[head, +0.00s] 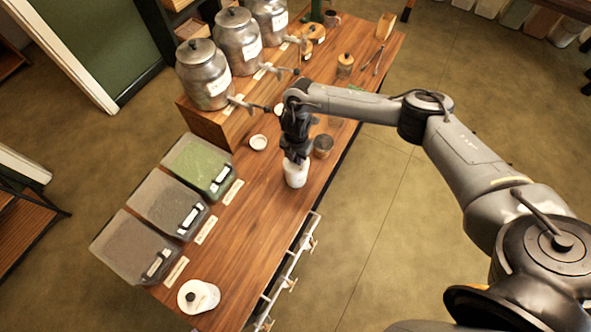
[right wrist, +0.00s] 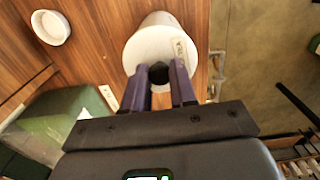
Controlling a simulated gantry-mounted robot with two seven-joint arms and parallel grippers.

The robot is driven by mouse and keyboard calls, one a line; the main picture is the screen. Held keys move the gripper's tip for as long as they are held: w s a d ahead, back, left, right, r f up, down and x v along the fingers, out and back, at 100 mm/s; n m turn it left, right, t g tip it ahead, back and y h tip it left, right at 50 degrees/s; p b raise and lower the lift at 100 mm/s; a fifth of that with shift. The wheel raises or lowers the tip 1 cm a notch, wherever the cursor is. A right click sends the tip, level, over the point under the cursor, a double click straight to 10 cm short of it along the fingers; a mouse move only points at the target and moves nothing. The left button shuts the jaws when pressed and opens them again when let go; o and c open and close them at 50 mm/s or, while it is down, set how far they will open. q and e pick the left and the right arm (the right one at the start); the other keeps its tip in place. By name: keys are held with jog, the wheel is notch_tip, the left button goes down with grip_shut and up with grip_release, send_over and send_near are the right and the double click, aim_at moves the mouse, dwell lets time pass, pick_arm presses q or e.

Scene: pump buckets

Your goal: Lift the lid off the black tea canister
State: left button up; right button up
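A white canister (head: 296,174) stands on the wooden table below my right gripper (head: 297,155). In the right wrist view the canister (right wrist: 158,38) shows from above, with a small label on its side, too blurred to read. The fingers of my right gripper (right wrist: 160,74) are on both sides of the dark knob (right wrist: 159,76) of its lid and look shut on it. I see no gap between lid and body; the fingers hide part of the rim. A second white canister (head: 198,297) with a dark knob stands at the table's front left. My left gripper is out of view.
Lidded bins (head: 163,203) of green and dark contents line the table's left side. Metal urns (head: 204,75) stand on a raised box behind. A small white dish (head: 258,142) and a brown jar (head: 323,146) are near the gripper. A rail (head: 290,270) runs along the right edge.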

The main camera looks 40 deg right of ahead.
jog(key=shift+r, duration=0.2)
jog(key=shift+r+p, duration=0.5)
jog(key=shift+p, duration=0.15)
jog(key=shift+r+p, duration=1.5)
jog(key=shift+r, duration=0.1)
jog(key=shift+w+d, duration=0.1)
